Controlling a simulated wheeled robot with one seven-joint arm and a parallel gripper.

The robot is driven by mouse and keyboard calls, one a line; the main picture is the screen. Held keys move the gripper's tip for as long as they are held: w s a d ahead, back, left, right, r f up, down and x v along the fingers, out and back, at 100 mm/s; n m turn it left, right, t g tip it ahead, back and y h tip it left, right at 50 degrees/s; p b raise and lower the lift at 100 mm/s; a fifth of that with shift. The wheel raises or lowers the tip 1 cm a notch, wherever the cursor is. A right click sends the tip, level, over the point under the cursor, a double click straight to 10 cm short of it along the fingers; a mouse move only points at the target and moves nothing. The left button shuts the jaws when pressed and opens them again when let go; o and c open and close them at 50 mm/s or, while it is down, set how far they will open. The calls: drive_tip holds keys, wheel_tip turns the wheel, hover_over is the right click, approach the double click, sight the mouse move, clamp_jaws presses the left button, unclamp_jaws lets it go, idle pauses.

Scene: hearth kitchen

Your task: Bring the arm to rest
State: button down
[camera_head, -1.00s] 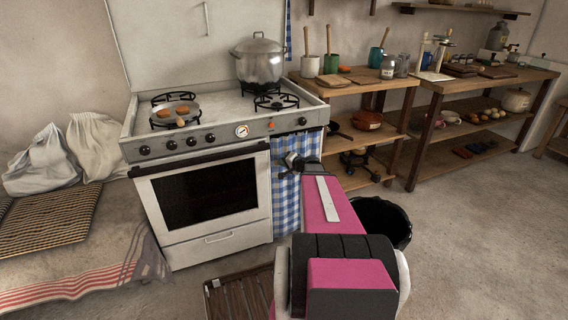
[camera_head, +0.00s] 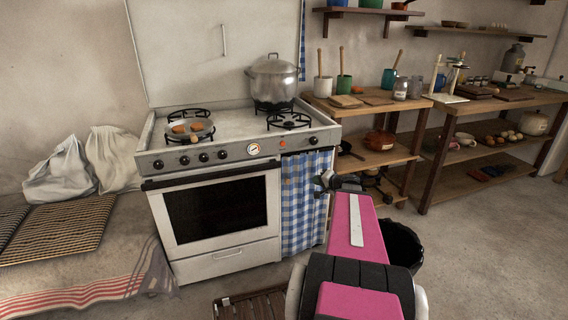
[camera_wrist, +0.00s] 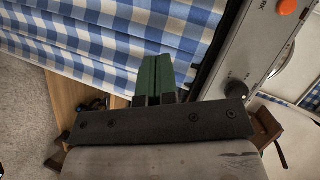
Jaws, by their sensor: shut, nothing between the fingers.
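My gripper (camera_wrist: 154,78) shows in the wrist view with its two green-tipped fingers pressed together and nothing between them. It is in front of the blue and white checked curtain (camera_wrist: 90,30), close to the stove's control panel (camera_wrist: 245,50). In the head view my pink arm reaches forward from the bottom, and its far end is beside the checked curtain (camera_head: 303,200) at the stove's right side. The fingers are too small to make out in the head view.
The white stove (camera_head: 225,255) bears a steel pot (camera_head: 273,80) and a pan (camera_head: 188,130) holding brown food. Wooden shelves (camera_head: 375,158) with jars and mugs stand to the right. A black bin (camera_head: 404,247) is on the floor beside my arm. The floor at right (camera_head: 490,250) is clear.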

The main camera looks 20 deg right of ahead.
drive_tip(key=s+a+f+n+g, duration=0.2)
drive_tip(key=a+f+n+g, duration=0.15)
drive_tip(key=a, duration=0.45)
drive_tip(key=s+a+f+n+g, duration=0.2)
drive_tip(key=s+a+g, duration=0.15)
drive_tip(key=a, duration=0.55)
drive_tip(key=s+a+f+n+g+h, duration=0.3)
drive_tip(key=s+a+g+h, duration=0.3)
drive_tip(key=s+a, duration=0.2)
drive_tip(key=shift+s+a+f+n, duration=0.25)
drive_tip(key=shift+s+a+n, duration=0.1)
drive_tip(key=shift+s, duration=0.15)
